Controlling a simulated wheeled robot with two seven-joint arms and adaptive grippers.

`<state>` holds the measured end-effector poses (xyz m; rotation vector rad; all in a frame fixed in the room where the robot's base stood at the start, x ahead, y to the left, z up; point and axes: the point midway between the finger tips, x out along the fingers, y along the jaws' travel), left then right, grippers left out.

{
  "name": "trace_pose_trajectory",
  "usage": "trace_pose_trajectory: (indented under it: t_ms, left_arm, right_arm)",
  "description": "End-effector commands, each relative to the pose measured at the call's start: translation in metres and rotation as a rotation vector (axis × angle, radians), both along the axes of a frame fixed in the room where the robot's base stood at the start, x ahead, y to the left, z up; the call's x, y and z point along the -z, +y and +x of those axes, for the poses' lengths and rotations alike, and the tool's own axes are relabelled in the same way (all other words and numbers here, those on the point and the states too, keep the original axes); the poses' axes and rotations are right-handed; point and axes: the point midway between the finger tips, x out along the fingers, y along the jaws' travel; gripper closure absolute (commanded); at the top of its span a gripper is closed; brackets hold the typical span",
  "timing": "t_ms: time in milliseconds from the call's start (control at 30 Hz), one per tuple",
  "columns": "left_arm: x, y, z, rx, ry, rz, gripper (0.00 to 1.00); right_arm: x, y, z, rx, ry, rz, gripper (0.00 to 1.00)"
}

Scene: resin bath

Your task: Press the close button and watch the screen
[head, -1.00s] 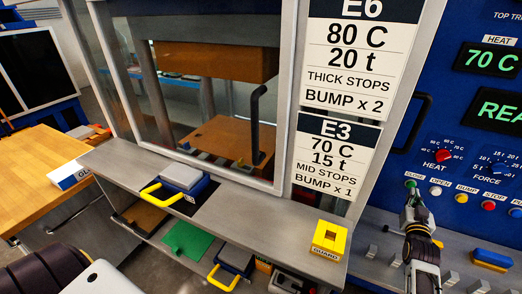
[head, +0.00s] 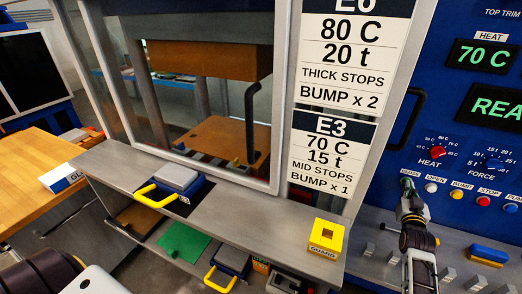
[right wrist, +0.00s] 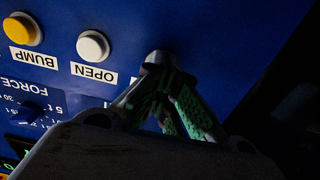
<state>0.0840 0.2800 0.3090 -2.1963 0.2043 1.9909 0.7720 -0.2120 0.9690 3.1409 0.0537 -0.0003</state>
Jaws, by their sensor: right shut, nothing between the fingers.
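My right gripper (head: 407,184) is shut and empty, with its fingertips at the CLOSE button's place on the blue control panel (head: 399,125). The CLOSE label shows just above the fingertips; they cover the button, so I cannot tell whether it is pressed in. In the right wrist view the closed fingertips (right wrist: 156,57) are beside the white OPEN button (right wrist: 93,46). The screen (head: 497,108) shows green letters "REA", cut off by the picture's right edge. The heat display (head: 484,55) above reads 70 C. My left gripper is out of view.
The yellow BUMP button (head: 457,195) and red STOP button (head: 483,201) sit right of OPEN. A black handle (head: 408,114) stands out left of the panel. A yellow GUARD block (head: 326,237) rests on the grey ledge (head: 250,214). The press window (head: 205,100) is at left.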

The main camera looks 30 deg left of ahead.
Motion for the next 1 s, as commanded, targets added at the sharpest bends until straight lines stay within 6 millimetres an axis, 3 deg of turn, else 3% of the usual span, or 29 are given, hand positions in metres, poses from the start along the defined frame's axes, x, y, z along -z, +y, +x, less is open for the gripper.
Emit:
trace_pose_trajectory:
  t_ms: [633, 1000]
  left_arm:
    - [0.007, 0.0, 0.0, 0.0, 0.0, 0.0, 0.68]
    - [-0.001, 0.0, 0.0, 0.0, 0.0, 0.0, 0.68]
  right_arm:
    - [0.0, 0.001, 0.015, 0.0, 0.0, 0.0, 1.0]
    - [-0.001, 0.0, 0.007, 0.0, 0.0, 0.0, 1.0]
